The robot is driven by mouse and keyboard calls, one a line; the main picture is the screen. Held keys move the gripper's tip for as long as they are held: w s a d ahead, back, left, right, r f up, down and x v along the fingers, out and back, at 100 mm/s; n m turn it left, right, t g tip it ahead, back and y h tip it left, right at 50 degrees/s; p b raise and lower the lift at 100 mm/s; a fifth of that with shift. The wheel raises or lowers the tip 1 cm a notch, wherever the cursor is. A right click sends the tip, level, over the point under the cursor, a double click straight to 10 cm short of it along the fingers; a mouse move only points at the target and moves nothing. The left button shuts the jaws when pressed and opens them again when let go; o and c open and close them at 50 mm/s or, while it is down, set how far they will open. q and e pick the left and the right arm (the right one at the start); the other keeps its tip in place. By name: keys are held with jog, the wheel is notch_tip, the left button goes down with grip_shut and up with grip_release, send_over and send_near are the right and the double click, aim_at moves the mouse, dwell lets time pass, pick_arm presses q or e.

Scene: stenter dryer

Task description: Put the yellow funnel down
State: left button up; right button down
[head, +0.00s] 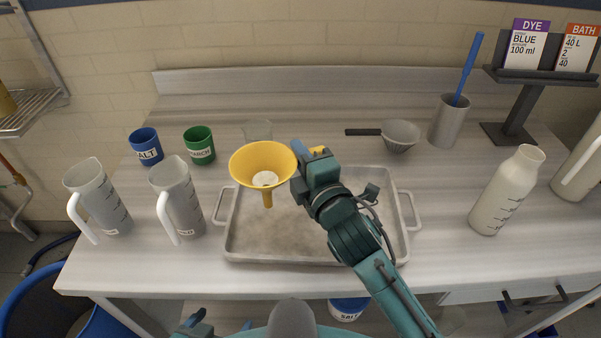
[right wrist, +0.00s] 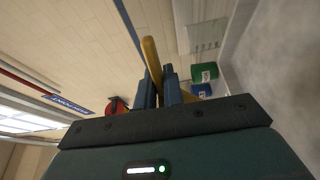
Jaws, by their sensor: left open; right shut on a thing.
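The yellow funnel (head: 250,163) is held upright, spout down, above the left part of a grey metal tray (head: 340,258). The spout appears clear of the tray, but the exact gap is hard to tell. My right gripper (head: 299,152) is shut on the funnel's right rim. In the right wrist view the funnel (right wrist: 151,58) shows edge-on as a yellow strip between the two fingers of my right gripper (right wrist: 159,84). My left gripper (head: 215,326) is low at the bottom edge, partly cut off, open and away from the bench things.
Two white jugs (head: 177,205) (head: 101,204), a blue cup (head: 146,147) and a green cup (head: 199,146) stand left. A clear beaker (head: 257,130) and grey strainer (head: 400,135) are behind the tray. A white bottle (head: 505,195) stands right. The bench between tray and bottle is clear.

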notch_tip(320, 180, down, 4)
jog(key=shift+r, duration=0.15)
jog(key=shift+f, duration=0.2)
jog(key=c, duration=1.5)
grip_release()
jog(key=shift+r, duration=0.1)
